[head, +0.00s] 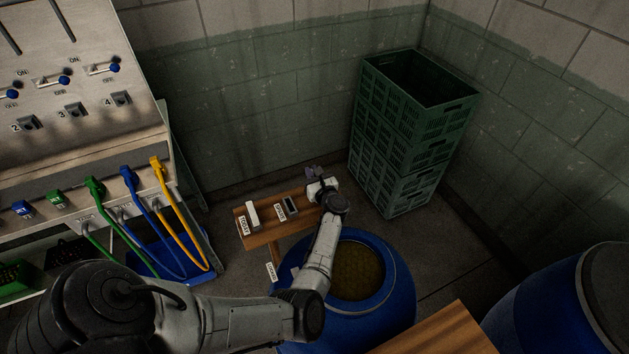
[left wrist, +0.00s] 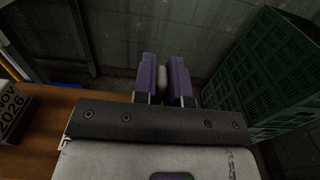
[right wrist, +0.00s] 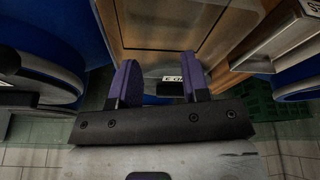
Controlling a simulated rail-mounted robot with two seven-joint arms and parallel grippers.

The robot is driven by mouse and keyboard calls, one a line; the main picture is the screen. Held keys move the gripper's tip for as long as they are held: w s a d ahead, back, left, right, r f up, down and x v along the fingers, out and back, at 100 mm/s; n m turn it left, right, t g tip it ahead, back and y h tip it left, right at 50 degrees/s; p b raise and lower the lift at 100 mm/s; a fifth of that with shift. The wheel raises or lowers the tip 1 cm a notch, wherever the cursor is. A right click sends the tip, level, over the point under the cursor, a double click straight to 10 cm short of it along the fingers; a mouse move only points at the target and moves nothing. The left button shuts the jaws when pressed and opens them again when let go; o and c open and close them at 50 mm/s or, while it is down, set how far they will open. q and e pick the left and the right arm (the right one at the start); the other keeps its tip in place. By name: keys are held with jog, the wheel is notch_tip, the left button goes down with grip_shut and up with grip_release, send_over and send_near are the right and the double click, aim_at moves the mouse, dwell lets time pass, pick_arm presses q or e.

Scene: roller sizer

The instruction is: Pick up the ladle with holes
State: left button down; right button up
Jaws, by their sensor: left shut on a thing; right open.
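My left gripper (head: 316,176) is above the far right end of a small wooden table (head: 262,238). In the left wrist view its purple fingers (left wrist: 164,80) are shut on a narrow pale grey thing (left wrist: 162,78). Only a small rounded part of that thing shows, and I cannot tell whether it is the ladle with holes. No perforated bowl is clearly visible in any view. My right gripper (right wrist: 157,78) is open, with nothing between its purple fingers. The right arm does not show clearly in the head view.
A white block (head: 252,215) and a dark holder (head: 290,205) sit on the small table. An open blue barrel (head: 402,300) with brownish contents stands in front of it. Stacked green crates (head: 400,150) stand behind right. A switch panel (head: 75,95) with cables is at left.

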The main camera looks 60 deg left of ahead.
pick_arm(q)
jog(key=shift+r, duration=0.5)
pick_arm(e)
jog(key=shift+f+b, duration=0.65)
pick_arm(q)
jog(key=w+d+r, duration=0.6)
jog(key=d+r, duration=0.3)
jog(key=r, duration=0.1)
jog(key=shift+w+d, duration=0.15)
jog(key=shift+d, duration=0.25)
pick_arm(e)
jog(key=shift+a, duration=0.1)
